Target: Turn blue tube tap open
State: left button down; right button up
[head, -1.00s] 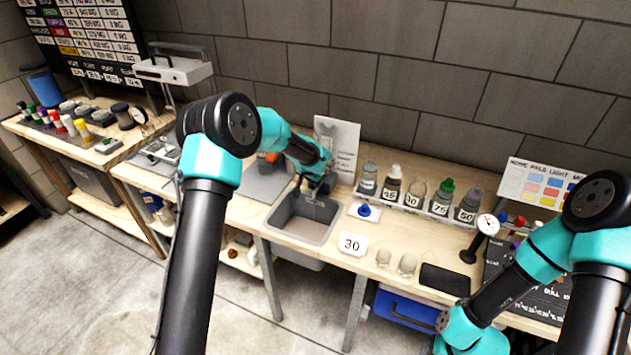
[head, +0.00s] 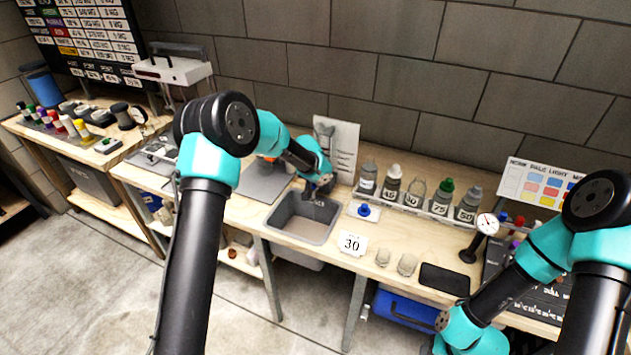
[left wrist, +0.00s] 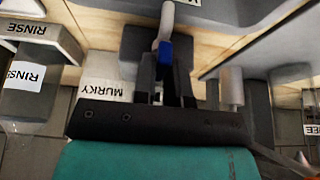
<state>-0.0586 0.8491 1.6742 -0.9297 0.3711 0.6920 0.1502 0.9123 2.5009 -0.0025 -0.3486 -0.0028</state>
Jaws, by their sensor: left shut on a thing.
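The blue tube tap (left wrist: 165,52) shows in the left wrist view, at the end of a pale curved tube (left wrist: 166,20). My left gripper (left wrist: 168,84) is shut on the tap, with its dark fingers on either side of it. In the head view my left gripper (head: 318,190) is at the back edge of the grey sink (head: 285,236). The tap is too small and covered there to make out. The tap's turn angle is hard to tell. My right gripper is out of the picture; only my right arm shows at lower right.
A MURKY label (left wrist: 106,90) and RINSE labels (left wrist: 24,76) show near the gripper in the left wrist view.

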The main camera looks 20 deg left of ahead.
pick_arm(q)
jog(key=c, duration=1.4)
grip_release()
jog(key=shift+c, duration=0.2)
jog(key=shift+r, duration=0.15)
jog(key=d+v, duration=0.1)
jog(key=v, duration=1.6)
jog(key=shift+a, duration=0.45)
jog(key=shift+r, duration=0.1)
